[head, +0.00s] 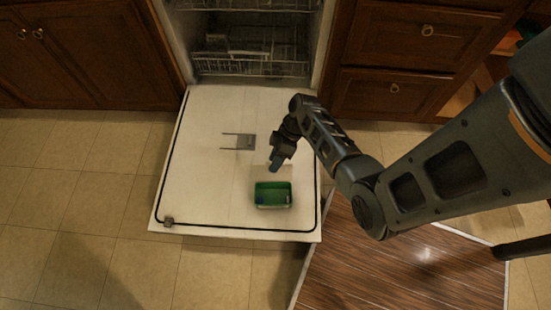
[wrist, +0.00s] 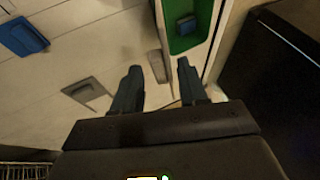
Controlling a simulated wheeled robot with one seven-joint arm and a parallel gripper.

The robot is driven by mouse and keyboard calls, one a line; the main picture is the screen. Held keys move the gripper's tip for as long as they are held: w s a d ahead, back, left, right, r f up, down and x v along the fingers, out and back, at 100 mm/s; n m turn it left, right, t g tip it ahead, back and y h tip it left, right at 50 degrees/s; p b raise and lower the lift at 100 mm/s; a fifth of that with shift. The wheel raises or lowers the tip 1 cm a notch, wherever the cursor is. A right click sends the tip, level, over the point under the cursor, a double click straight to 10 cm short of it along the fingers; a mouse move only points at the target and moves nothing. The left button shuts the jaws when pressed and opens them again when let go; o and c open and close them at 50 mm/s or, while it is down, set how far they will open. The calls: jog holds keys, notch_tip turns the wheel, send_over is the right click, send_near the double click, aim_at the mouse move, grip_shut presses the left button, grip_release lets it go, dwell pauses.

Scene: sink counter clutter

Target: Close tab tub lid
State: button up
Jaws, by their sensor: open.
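A green tub (head: 287,203) sits on the lowered dishwasher door, with its inside uncovered. A pale, see-through panel that looks like its lid (head: 259,181) stands open at the tub's back edge. In the wrist view the green tub (wrist: 202,41) is at the top, with a small blue item inside. The lid is hard to make out there. My gripper (head: 276,166) is just behind the tub, close to the raised lid; I cannot tell whether they touch. In the wrist view my gripper (wrist: 158,84) has its two fingers apart with nothing held between them.
The white dishwasher door (head: 205,185) lies flat, with a grey dispenser (head: 240,141) left of my gripper. A blue item (wrist: 22,37) lies at the left in the wrist view. Dish racks (head: 250,66) stand behind. The left half of the door is mostly clear.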

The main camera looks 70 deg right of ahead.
grip_shut()
dwell(0.4)
jog(key=shift+r, duration=0.1)
